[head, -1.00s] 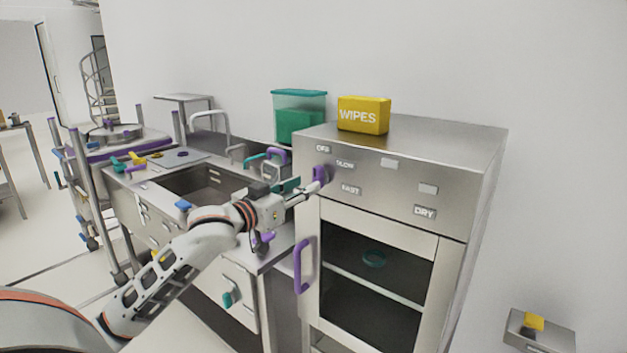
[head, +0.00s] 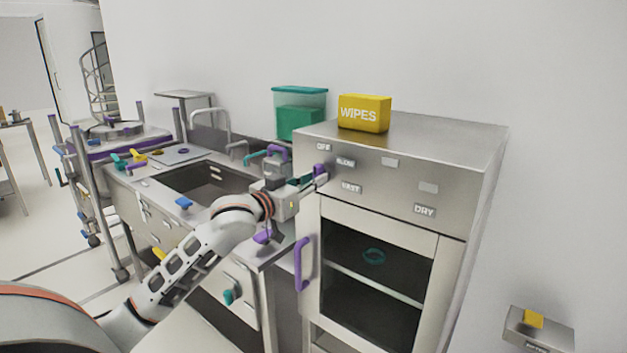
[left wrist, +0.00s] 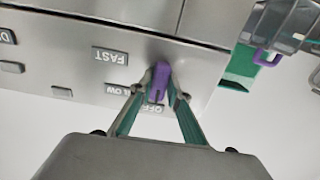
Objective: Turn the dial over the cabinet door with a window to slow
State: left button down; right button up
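The purple dial (head: 319,171) sits on the cabinet's steel front panel, above the windowed door (head: 372,272), beside labels OFF, SLOW and FAST. The SLOW label (head: 345,162) is right of the dial. My left gripper (head: 312,178) is at the dial. In the left wrist view the dial (left wrist: 158,82) stands between the two green fingertips (left wrist: 160,95), which are close to its sides; whether both press on it I cannot tell. There the OFF label is partly covered by a finger and the dial. My right gripper is not in view.
A yellow wipes box (head: 364,114) and a green-lidded container (head: 299,113) stand on or behind the cabinet. A purple door handle (head: 303,264) is below the dial. A sink (head: 205,182) lies left. A small wall box (head: 540,328) is at lower right.

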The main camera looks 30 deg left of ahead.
pick_arm(q)
jog(key=shift+m, duration=5.1)
jog(key=c, duration=1.9)
grip_release()
jog(key=shift+s+a, duration=0.2)
jog(key=shift+s, duration=2.8)
jog(key=shift+s+a, duration=0.2)
jog(key=shift+s, duration=2.8)
